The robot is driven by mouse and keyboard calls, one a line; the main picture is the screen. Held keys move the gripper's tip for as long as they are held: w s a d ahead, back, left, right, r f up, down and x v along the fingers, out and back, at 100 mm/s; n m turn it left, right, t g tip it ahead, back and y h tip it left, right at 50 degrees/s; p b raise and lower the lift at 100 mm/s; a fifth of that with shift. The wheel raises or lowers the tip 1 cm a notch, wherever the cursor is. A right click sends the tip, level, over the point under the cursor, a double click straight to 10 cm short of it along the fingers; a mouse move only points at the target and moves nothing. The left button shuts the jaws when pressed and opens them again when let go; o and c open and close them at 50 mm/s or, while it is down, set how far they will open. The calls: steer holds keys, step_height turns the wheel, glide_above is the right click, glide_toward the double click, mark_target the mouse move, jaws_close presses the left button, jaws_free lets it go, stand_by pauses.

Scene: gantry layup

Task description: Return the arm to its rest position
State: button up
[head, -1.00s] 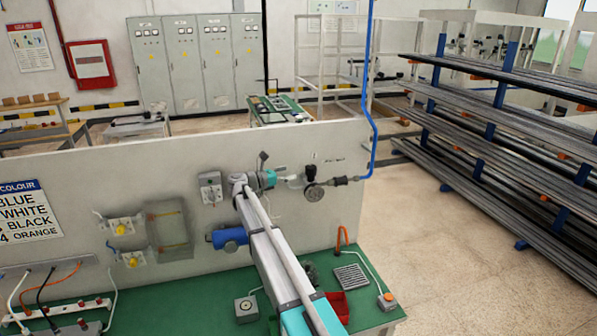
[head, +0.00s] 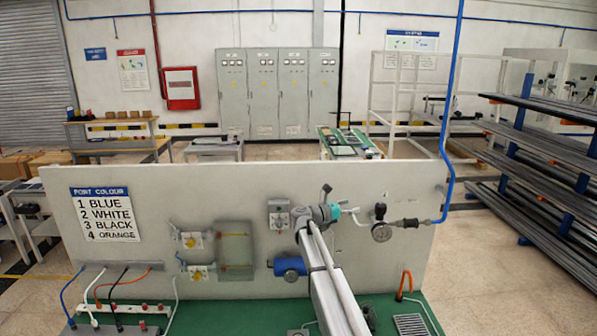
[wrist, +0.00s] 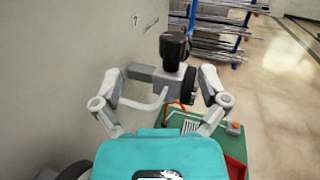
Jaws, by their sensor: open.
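My gripper (wrist: 160,82) is open in the wrist view, with one grey finger at each side and nothing held. A black-knobbed fitting (wrist: 174,46) shows between and beyond the fingertips; I cannot tell how close it is. In the head view my arm reaches up from the bottom edge to the grey wall panel (head: 120,260), and my gripper (head: 352,213) is small beside the panel face. A round dark gauge or valve (head: 382,232) sits just right of it, on the line joined to the blue pipe (head: 449,170).
A green bench (head: 385,305) lies below the panel, with an orange hook (head: 406,284) and a grey grille (head: 411,324). A red bin (wrist: 236,168) shows at the wrist view's lower right. A blue cylinder (head: 290,267) is left of my arm. Racks of bars (head: 545,150) stand right; floor between is clear.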

steer(key=a+r+n+t+y, duration=0.2)
steer(key=a+n+t+y, duration=0.35)
steer(key=n, duration=0.55)
steer(key=a+r+n+t+y, duration=0.1)
steer(key=a+n+t+y, duration=0.1)
steer(key=n+t+y, duration=0.7)
steer(key=s+a+f+n+g+y, duration=0.55)
steer(key=s+f+n+y, duration=0.2)
steer(key=n, duration=0.95)
steer(key=s+f+n+g, duration=0.75)
steer(key=s+f, duration=0.25)
steer(key=s, duration=0.3)
steer(key=s+d+f+n+g+h, duration=0.2)
steer(key=s+d+f+g, duration=0.15)
steer(key=s, duration=0.55)
steer(key=s+d+f+n+g+h, duration=0.2)
steer(key=s+d+n+g, duration=0.15)
steer(key=s, duration=0.55)
step_height(320, 180, down, 16)
steer(key=s+b, duration=0.2)
steer(key=b, duration=1.4)
steer(key=shift+s+m+g, duration=0.25)
steer(key=shift+m+g, duration=0.05)
steer(key=shift+g, duration=0.05)
